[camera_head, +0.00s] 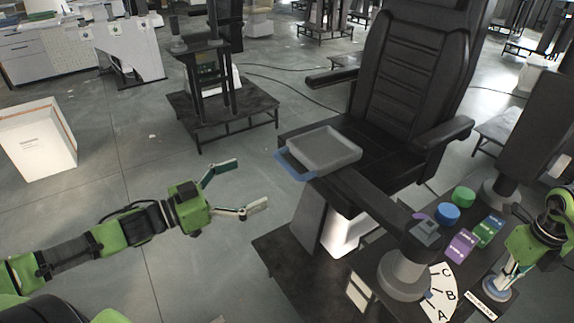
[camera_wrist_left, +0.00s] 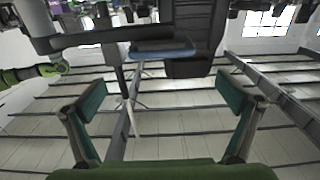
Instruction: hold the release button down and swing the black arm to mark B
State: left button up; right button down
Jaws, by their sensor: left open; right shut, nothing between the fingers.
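The black arm (camera_head: 375,198) runs from a grey round column (camera_head: 403,275) up and left to a grey tray (camera_head: 325,150) with a blue handle (camera_head: 288,166). A white dial (camera_head: 440,293) at the column has marks A, B and C; B (camera_head: 451,295) is in the middle. My left gripper (camera_head: 250,184) is open and empty, left of the handle and apart from it. The tray's underside shows ahead of it in the left wrist view (camera_wrist_left: 160,48). My right gripper (camera_head: 503,284) is shut, its tips at a round grey button (camera_head: 491,293) beside a small label. I cannot tell whether the button is pressed.
A black chair (camera_head: 410,90) stands behind the tray. Blue (camera_head: 447,213) and green (camera_head: 463,196) round knobs and purple (camera_head: 460,246) and green (camera_head: 489,231) blocks sit near the column. A white box (camera_head: 38,140) stands far left. The floor around my left gripper is clear.

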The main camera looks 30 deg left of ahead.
pick_arm(q)
jog(key=shift+x, duration=5.6)
jog(key=c, duration=1.3)
jog(key=shift+o, duration=0.2)
jog(key=shift+s, duration=0.85)
pick_arm(e)
jog(key=shift+a, duration=0.15)
pick_arm(q)
jog(key=n+t+y, duration=0.3)
jog(key=n+y, duration=0.3)
jog(key=y, duration=0.3)
send_near(284, 167)
jog(key=s+d, duration=0.1)
jog(key=s, duration=0.6)
jog(key=shift+s+d, duration=0.15)
jog(key=shift+d, duration=0.2)
pick_arm(e)
jog(key=shift+s, duration=0.15)
pick_arm(q)
jog(key=shift+r, duration=0.1)
pick_arm(e)
jog(key=shift+d, duration=0.2)
